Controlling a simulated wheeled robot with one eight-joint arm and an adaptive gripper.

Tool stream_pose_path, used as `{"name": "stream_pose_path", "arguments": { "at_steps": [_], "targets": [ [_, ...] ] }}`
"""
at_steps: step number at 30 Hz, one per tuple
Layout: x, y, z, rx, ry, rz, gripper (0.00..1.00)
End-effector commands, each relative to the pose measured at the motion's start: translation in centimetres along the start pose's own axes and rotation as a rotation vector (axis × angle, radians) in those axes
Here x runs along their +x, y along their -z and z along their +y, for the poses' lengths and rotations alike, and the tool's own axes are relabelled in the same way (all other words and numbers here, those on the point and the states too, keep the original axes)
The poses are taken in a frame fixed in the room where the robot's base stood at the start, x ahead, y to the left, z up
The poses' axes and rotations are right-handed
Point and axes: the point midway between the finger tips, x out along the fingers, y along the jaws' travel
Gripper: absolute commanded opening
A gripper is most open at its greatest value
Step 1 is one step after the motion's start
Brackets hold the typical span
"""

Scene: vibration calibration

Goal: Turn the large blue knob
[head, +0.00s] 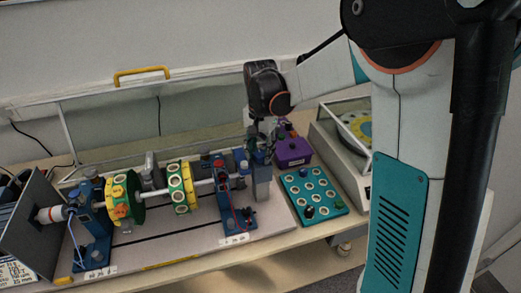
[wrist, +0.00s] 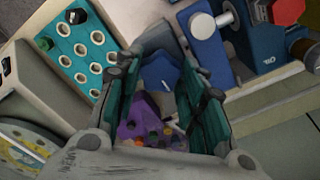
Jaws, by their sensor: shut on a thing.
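The large blue knob (wrist: 158,72) shows between my fingertips in the wrist view, with part of its face hidden by the fingers. My gripper (wrist: 160,60) is shut on it, one dark teal finger on each side. In the head view my gripper (head: 261,150) points down at the right end of the shaft rig (head: 152,193). There the fingers and blue parts overlap, so the knob is hard to make out.
A teal tray with round holes (head: 313,192) lies right of the rig. A purple box (head: 293,152) stands behind the tray, close to my gripper. A grey machine with a clear lid (head: 345,150) stands farther right. Yellow-green discs (head: 125,198) sit on the shaft.

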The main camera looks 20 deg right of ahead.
Motion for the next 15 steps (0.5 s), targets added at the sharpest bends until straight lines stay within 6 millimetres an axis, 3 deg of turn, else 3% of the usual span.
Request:
{"name": "stream_pose_path", "arguments": {
  "at_steps": [15],
  "targets": [
    [-0.05,0.00,-0.02,-0.399,0.000,0.000,0.13]
  ]
}}
